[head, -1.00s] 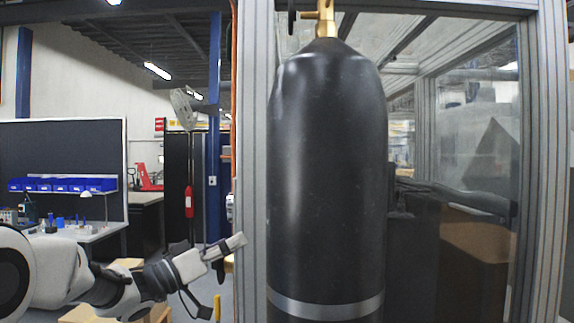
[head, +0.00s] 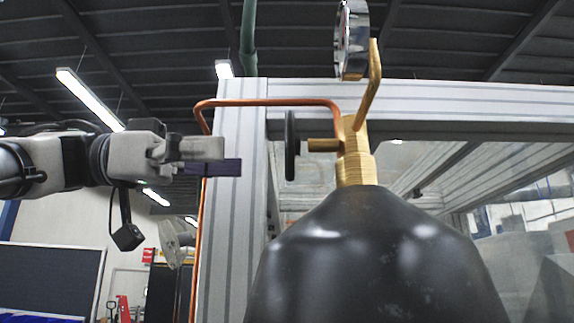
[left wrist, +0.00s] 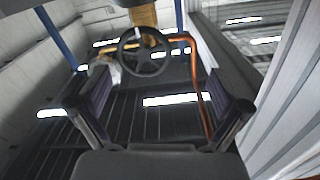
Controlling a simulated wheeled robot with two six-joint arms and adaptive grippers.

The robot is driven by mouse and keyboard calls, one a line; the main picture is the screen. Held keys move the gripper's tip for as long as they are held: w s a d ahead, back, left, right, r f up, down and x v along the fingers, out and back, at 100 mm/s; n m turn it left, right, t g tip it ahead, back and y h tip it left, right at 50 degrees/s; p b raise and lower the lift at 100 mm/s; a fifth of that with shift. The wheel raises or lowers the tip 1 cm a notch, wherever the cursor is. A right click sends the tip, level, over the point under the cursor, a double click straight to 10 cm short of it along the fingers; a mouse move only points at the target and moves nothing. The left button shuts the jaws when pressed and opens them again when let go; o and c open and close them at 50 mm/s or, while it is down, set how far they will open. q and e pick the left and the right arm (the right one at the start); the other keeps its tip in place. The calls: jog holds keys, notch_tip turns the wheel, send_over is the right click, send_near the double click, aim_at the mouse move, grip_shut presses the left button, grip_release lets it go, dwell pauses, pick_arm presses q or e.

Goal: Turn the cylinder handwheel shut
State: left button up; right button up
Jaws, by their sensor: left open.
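The black handwheel (head: 291,146) shows nearly edge-on in the head view, on the left end of the brass valve (head: 354,155) atop the dark cylinder (head: 375,260). In the left wrist view the spoked handwheel (left wrist: 146,52) faces me, with a pale mark at the top of its rim. My left gripper (head: 232,160) points at the wheel from the left, at about its height, with a clear gap between them. Its two dark-padded fingers (left wrist: 160,84) are wide apart and empty; the wheel appears between and beyond them. My right gripper is not in view.
A copper pipe (head: 265,102) runs from the valve over the handwheel, then down left of the grey frame post (head: 235,230). A round gauge (head: 352,40) stands above the valve. The frame's beam (head: 450,105) passes behind it. Open air lies between gripper and wheel.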

aim_at(290, 179)
pick_arm(q)
jog(key=d, duration=0.2)
jog(key=s+d, duration=0.1)
jog(key=d, duration=0.1)
jog(key=s+d+p, duration=0.1)
jog(key=d, duration=0.1)
jog(key=shift+d+r, duration=0.1)
jog(key=shift+d, duration=0.15)
jog(key=shift+w, duration=0.3)
jog(key=shift+d, duration=0.3)
jog(key=shift+s+d, duration=0.25)
jog(key=shift+s, duration=0.05)
jog(key=c, duration=0.6)
jog(key=shift+s+r, duration=0.1)
jog(key=shift+s, duration=0.15)
jog(key=c, duration=0.5)
jog(key=shift+w, duration=0.15)
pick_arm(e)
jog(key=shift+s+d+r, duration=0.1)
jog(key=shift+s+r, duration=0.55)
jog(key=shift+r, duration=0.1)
